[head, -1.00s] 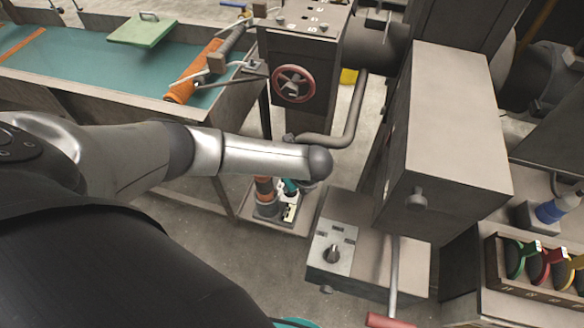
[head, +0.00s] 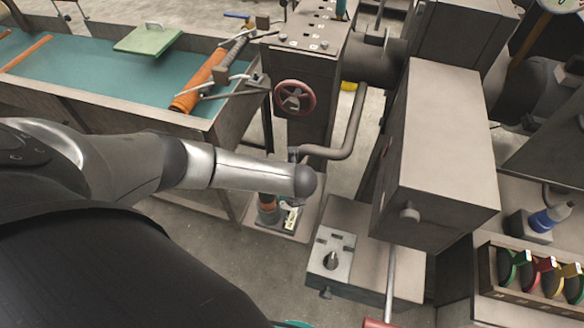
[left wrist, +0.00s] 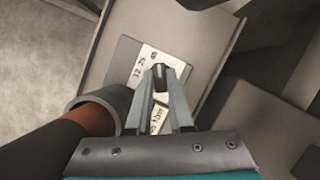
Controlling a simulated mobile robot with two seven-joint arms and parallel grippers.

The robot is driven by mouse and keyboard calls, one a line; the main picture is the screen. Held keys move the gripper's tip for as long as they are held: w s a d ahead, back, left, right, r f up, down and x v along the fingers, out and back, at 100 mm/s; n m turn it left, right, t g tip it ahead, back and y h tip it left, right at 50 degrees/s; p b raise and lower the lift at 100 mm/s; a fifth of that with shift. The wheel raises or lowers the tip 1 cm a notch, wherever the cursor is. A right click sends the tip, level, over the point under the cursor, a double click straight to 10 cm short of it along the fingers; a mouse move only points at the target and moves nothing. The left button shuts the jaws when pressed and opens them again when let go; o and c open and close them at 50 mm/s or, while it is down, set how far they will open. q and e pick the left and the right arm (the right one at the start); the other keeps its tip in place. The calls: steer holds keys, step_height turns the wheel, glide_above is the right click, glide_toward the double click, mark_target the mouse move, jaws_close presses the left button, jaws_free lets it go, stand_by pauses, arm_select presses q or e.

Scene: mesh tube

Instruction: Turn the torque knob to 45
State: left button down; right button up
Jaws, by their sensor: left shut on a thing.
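In the left wrist view, a small dark knob (left wrist: 160,70) stands on a light panel with printed labels (left wrist: 142,72). My left gripper (left wrist: 160,82) is shut on this knob, one grey finger on each side. The markings are too small and partly covered, so the knob's setting cannot be read. In the head view, my left forearm hides most of the gripper and the knob. Only part of the white label plate (head: 290,219) shows below it. My right gripper is not in view.
Beside the gripper, an orange and black cylinder (left wrist: 95,135) stands in a grey ring (left wrist: 100,98). A grey box with another dark knob (head: 330,260) is to the right. A red handwheel (head: 295,97) and bent pipe (head: 345,140) are behind my forearm.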

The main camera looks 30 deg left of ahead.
arm_select(q)
steer(key=c, duration=0.8)
jaws_free()
steer(key=shift+r, duration=0.1)
steer(key=p+v, duration=0.3)
steer(key=v, duration=1.2)
steer(key=shift+s+d, duration=0.1)
